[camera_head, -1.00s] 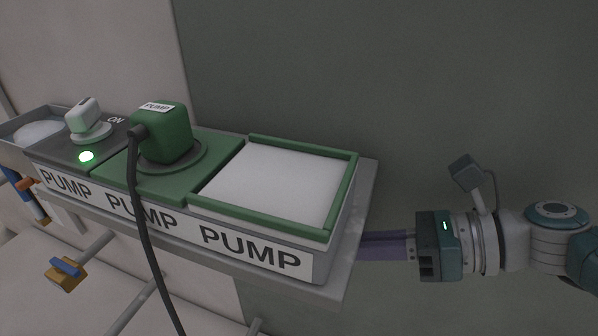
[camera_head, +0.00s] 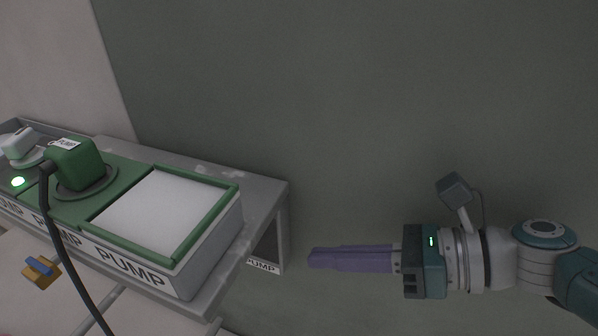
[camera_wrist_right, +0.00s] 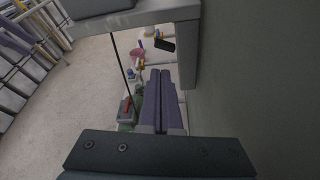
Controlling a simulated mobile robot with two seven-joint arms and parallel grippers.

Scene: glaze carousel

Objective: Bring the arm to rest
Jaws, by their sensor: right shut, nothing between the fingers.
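My right gripper (camera_head: 312,257) is at the right of the head view, with its long purple fingers pointing left. The fingers lie together and hold nothing. They are apart from the grey shelf (camera_head: 268,190), in open space to the right of its end. In the right wrist view the closed fingers (camera_wrist_right: 161,80) point away from the camera, with the shelf's end frame (camera_wrist_right: 188,55) beyond and above them. My left gripper is in neither view.
On the shelf stand a white-topped tray (camera_head: 160,212) with a green rim, a green plug (camera_head: 75,165) with a black cable, and a grey switch (camera_head: 22,145) near a lit green lamp (camera_head: 18,182). A dark wall (camera_head: 400,90) is behind. Several small items lie below.

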